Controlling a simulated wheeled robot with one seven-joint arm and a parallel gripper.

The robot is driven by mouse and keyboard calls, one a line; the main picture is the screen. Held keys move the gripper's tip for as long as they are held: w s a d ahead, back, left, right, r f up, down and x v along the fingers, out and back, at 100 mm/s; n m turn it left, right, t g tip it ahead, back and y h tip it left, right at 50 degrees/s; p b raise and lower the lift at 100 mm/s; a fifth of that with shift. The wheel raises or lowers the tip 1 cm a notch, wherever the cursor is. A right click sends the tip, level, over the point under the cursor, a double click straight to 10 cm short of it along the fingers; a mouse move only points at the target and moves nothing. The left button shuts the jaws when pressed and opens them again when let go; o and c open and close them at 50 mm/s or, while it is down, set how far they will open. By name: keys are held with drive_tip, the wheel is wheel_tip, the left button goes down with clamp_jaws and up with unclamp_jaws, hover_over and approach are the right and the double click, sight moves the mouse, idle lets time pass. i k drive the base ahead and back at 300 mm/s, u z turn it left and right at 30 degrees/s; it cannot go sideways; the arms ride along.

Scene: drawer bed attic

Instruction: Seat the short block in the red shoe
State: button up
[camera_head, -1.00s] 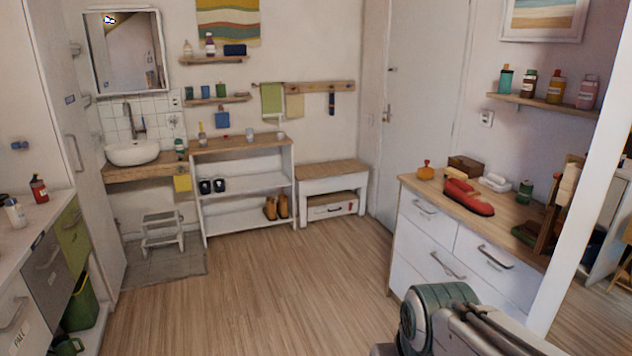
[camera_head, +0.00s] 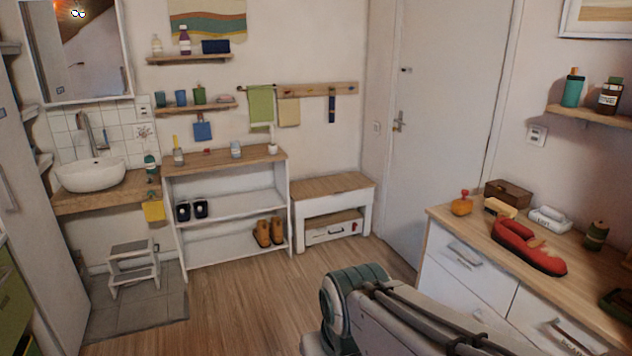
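The red shoe (camera_head: 520,244) lies on the wooden top of the white drawer chest at the right, its long side slanting toward the front right. A small tan patch shows within its opening; I cannot tell if it is a separate piece. A small tan block-like thing (camera_head: 500,207) lies just behind the shoe, apart from or touching it, I cannot tell. I cannot tell for sure which thing is the short block. My arm shows at the bottom centre, but my gripper is out of view.
On the chest (camera_head: 455,218) stand an orange bottle (camera_head: 462,203), a brown box (camera_head: 508,193), a white labelled item (camera_head: 550,219) and a dark green bottle (camera_head: 596,235). A bench (camera_head: 333,187) and shoe rack (camera_head: 224,163) line the back wall. The floor (camera_head: 240,300) between is clear.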

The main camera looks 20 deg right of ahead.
sight(542, 255)
drive_tip(key=z, duration=0.1)
drive_tip(key=i, duration=1.55)
drive_tip(key=z, duration=1.15)
drive_tip(key=i, duration=1.45)
drive_tip(key=z, duration=0.95)
drive_tip(key=i, duration=0.25)
drive_tip(key=z, duration=0.1)
